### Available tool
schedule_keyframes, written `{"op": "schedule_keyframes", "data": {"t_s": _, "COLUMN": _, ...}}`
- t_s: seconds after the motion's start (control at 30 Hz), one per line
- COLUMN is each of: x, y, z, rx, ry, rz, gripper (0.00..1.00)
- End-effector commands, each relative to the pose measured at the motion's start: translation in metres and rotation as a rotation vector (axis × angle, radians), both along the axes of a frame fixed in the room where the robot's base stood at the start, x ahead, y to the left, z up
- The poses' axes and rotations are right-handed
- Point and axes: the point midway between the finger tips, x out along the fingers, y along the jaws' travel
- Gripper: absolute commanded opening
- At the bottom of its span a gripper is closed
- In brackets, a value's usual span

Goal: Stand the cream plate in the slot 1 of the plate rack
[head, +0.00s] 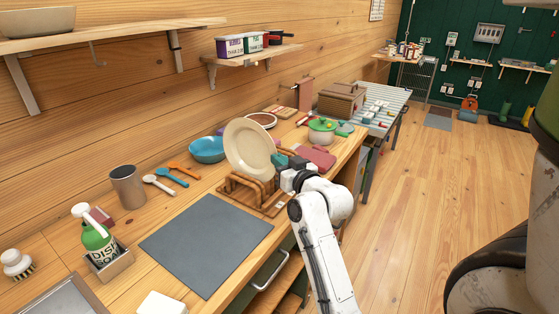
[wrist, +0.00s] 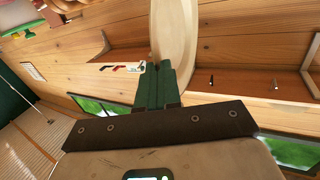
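The cream plate (head: 248,147) stands nearly upright, a little tilted, over the wooden plate rack (head: 264,206) in the head view. Its lower edge is at the rack's hoops; I cannot tell whether it rests in a slot or which one. My gripper (head: 279,161) comes from the right, its green fingers at the plate's right edge. In the wrist view the plate (wrist: 176,38) shows nearly edge-on at the tips of my green fingers (wrist: 154,80). The fingers are close together and appear shut on its rim. The rack's slots are partly hidden.
A blue bowl (head: 207,149) and several utensils lie left of the rack. A grey mat (head: 206,243) lies in front. A shelf (head: 255,53) hangs above.

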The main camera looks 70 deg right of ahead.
Motion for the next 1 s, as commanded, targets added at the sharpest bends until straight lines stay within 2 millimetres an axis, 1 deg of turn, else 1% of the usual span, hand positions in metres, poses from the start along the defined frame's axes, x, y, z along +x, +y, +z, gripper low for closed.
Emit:
{"op": "schedule_keyframes", "data": {"t_s": 0.03, "x": 0.000, "y": 0.000, "z": -0.006, "rx": -0.002, "ry": -0.002, "rz": 0.000, "gripper": 0.00}}
{"op": "schedule_keyframes", "data": {"t_s": 0.2, "x": 0.001, "y": 0.000, "z": -0.020, "rx": -0.001, "ry": -0.002, "rz": 0.002, "gripper": 0.00}}
{"op": "schedule_keyframes", "data": {"t_s": 0.43, "x": 0.001, "y": 0.000, "z": -0.034, "rx": -0.001, "ry": -0.003, "rz": 0.001, "gripper": 0.00}}
{"op": "schedule_keyframes", "data": {"t_s": 0.6, "x": 0.000, "y": 0.000, "z": -0.039, "rx": -0.001, "ry": -0.003, "rz": 0.001, "gripper": 0.00}}
{"op": "schedule_keyframes", "data": {"t_s": 0.97, "x": 0.000, "y": 0.000, "z": -0.040, "rx": -0.001, "ry": -0.003, "rz": 0.001, "gripper": 0.00}}
{"op": "schedule_keyframes", "data": {"t_s": 1.0, "x": 0.000, "y": 0.000, "z": -0.040, "rx": -0.001, "ry": -0.003, "rz": 0.001, "gripper": 0.07}}
